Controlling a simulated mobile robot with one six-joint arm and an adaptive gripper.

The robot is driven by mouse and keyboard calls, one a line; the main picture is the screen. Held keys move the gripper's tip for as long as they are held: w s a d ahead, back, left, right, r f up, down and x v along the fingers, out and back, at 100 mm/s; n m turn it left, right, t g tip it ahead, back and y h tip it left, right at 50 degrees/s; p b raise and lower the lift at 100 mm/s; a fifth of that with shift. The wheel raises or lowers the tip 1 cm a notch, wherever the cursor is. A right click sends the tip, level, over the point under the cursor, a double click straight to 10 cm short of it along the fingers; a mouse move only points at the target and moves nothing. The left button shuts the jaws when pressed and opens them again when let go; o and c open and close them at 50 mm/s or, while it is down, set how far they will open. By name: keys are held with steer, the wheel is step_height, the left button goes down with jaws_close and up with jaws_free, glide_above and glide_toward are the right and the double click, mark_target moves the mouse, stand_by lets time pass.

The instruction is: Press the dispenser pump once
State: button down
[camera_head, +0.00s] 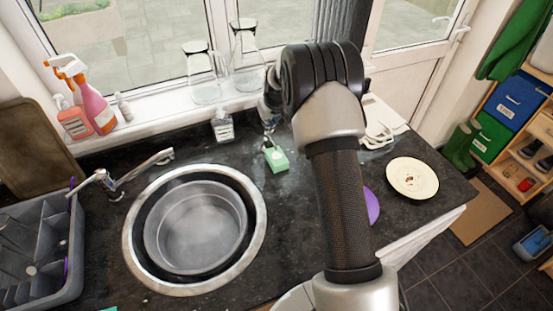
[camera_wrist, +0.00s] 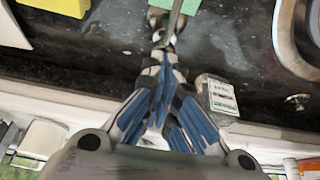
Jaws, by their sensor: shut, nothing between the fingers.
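A small chrome fitting that looks like the dispenser pump (camera_wrist: 164,40) shows in the wrist view just beyond my fingertips, with a thin rod running toward the top edge. In the head view it is a small shiny shape (camera_head: 268,142) beside the green sponge, partly hidden by my arm. My gripper (camera_wrist: 165,75) has blue finger pads and is shut and empty; its tips are close to the fitting, and I cannot tell whether they touch. In the head view the gripper (camera_head: 271,112) is mostly behind my wrist. A small labelled bottle (camera_head: 222,127) stands to its left.
The green sponge (camera_head: 276,159) lies close by on the dark counter. The sink (camera_head: 130,243) and tap (camera_head: 130,178) are left, with a dish rack (camera_head: 67,283). Glasses (camera_head: 245,60) and spray bottles (camera_head: 95,105) line the windowsill. A plate (camera_head: 412,178) is at right.

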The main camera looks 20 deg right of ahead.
steer(key=shift+r+p, duration=1.6)
steer(key=shift+r, duration=1.4)
